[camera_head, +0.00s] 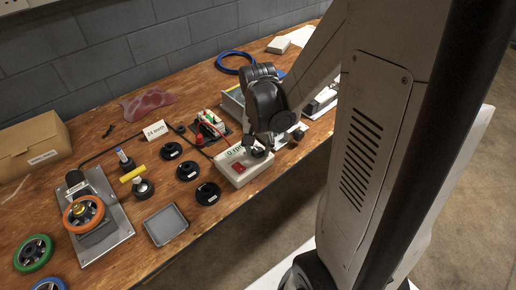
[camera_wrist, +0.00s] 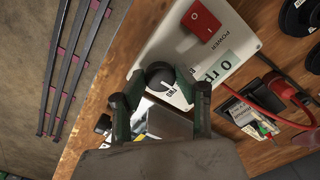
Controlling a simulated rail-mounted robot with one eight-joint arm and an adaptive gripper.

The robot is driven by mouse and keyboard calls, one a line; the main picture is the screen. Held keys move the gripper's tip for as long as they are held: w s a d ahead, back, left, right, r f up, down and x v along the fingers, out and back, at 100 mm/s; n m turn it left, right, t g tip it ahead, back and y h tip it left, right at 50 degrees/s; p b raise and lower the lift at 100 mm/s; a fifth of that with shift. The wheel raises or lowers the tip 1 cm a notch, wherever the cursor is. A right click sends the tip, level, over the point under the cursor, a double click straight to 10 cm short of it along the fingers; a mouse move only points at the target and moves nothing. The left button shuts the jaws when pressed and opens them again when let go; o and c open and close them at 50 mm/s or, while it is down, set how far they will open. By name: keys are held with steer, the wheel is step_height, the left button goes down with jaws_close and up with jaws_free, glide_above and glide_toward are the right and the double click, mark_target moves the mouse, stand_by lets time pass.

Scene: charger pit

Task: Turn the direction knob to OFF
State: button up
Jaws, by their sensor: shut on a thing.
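A white control box (camera_head: 232,176) stands near the front edge of the bench, with a red power switch (camera_head: 238,167) and a display. In the wrist view the box (camera_wrist: 165,42) shows the red switch (camera_wrist: 202,20) marked POWER and a display (camera_wrist: 217,68) reading "0 rp", cut off. The dark round direction knob (camera_wrist: 159,74) sits on the box, with partly covered lettering beside it. My gripper (camera_wrist: 157,84) is shut on the knob, one dark fingertip at each side. In the head view my gripper (camera_head: 258,148) is over the box's right end and hides the knob.
Several black discs (camera_head: 187,171) lie left of the box. A grey tray (camera_head: 166,224) is near the bench's front edge. A metal plate (camera_head: 106,243) carries an orange-rimmed wheel (camera_head: 84,213).

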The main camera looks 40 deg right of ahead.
mark_target(258, 151)
steer(key=o, duration=1.2)
steer(key=shift+c, duration=0.2)
steer(key=shift+r, duration=0.15)
step_height(258, 151, up, 12)
steer(key=shift+s+a, duration=0.1)
steer(key=shift+s, duration=0.05)
steer(key=s+a+r+n+t, duration=0.2)
steer(key=s+a+n+t, duration=0.1)
steer(key=a, duration=0.3)
steer(key=s+a+r+n+t, duration=0.3)
steer(key=a+n+t, duration=0.1)
steer(key=a, duration=0.2)
steer(key=shift+a+r+n, duration=0.2)
steer(key=shift+n, duration=0.2)
